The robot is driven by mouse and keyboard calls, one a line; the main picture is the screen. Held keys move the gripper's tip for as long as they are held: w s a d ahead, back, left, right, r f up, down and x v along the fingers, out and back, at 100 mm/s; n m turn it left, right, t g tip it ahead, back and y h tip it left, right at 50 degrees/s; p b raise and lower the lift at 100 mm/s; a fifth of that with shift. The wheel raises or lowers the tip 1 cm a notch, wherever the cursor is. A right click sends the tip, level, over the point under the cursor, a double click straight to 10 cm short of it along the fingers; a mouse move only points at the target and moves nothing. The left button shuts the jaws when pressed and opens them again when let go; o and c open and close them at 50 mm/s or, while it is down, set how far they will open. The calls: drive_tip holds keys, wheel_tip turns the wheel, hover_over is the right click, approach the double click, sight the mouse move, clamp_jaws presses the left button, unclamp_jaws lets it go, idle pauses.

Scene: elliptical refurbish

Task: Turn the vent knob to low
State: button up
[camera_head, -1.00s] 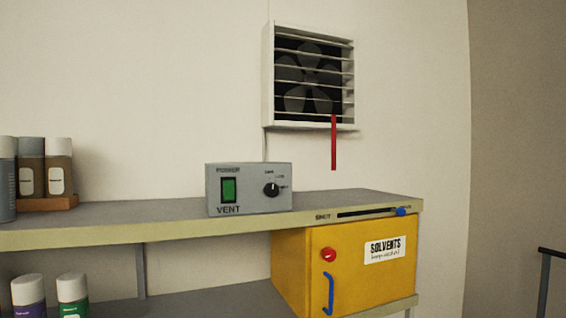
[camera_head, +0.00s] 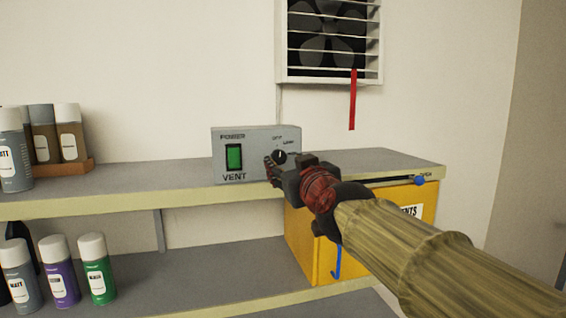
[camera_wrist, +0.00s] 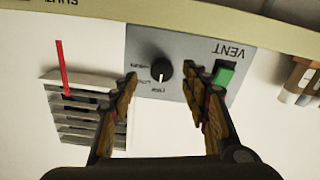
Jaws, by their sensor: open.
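The vent control box (camera_head: 256,146) is a grey box on the shelf, with a green power switch (camera_head: 233,157) and a black round vent knob (camera_head: 279,157). My gripper (camera_head: 270,170) is in front of the box's right half, close to the knob. The fingers appear apart from the knob.
A louvred wall fan (camera_head: 330,40) with a red strip (camera_head: 352,100) hangs above. The yellow solvents cabinet (camera_head: 305,250) under the shelf is partly hidden by my arm. Spray cans (camera_head: 68,133) stand at the left, with more on the lower shelf (camera_head: 98,268).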

sight(280, 159)
drive_tip(key=x, duration=0.3)
drive_tip(key=shift+w+a, duration=0.2)
drive_tip(key=shift+a, duration=0.1)
drive_tip(key=shift+w+r, duration=0.1)
drive_tip(key=shift+w, duration=0.3)
drive_tip(key=c, duration=1.1)
drive_tip(key=shift+c, duration=0.2)
